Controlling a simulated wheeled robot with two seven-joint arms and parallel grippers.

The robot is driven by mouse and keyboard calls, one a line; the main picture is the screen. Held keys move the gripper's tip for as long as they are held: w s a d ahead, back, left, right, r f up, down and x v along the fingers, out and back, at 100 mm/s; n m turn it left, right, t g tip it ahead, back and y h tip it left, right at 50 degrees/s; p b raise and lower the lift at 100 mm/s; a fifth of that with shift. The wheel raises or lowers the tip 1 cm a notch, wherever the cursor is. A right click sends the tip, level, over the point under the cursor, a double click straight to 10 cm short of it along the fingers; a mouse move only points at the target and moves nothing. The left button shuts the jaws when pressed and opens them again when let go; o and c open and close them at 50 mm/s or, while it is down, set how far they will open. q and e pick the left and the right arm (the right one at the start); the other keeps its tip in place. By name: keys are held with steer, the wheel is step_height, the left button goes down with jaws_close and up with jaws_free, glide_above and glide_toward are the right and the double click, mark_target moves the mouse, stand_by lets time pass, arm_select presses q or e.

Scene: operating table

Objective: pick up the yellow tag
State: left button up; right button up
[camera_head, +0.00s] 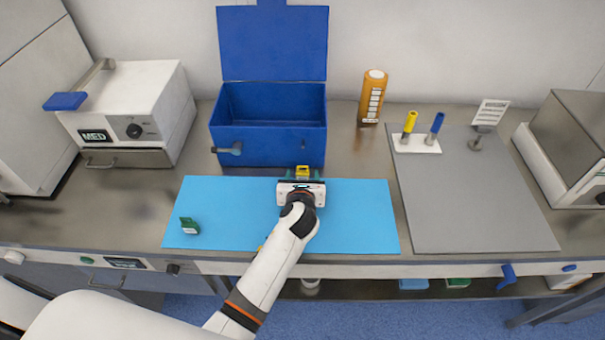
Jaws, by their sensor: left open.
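A yellow tag (303,170) shows at the back edge of the light blue mat (355,215), just beyond my left gripper's white body. My left gripper (302,177) is over the middle of the mat's back part, open, with its fingers on either side of the yellow tag. The gripper body hides the tag's lower part, so I cannot tell whether the fingers touch it. A small yellow bit (261,247) shows beside my forearm at the mat's front edge, mostly hidden. My right gripper is not in view.
A green tag (189,226) stands on the mat's left. Behind the mat is an open blue box (268,140), with an orange bottle (373,97) to its right. A grey mat (475,205) holds a white stand (416,144) with yellow and blue pieces. A white MED device (130,110) stands left.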

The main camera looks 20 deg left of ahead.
arm_select(q)
steer(key=shift+x, duration=0.9)
steer(key=shift+s, duration=0.1)
steer(key=shift+c, duration=0.4)
steer(key=c, duration=1)
steer(key=shift+r, duration=0.1)
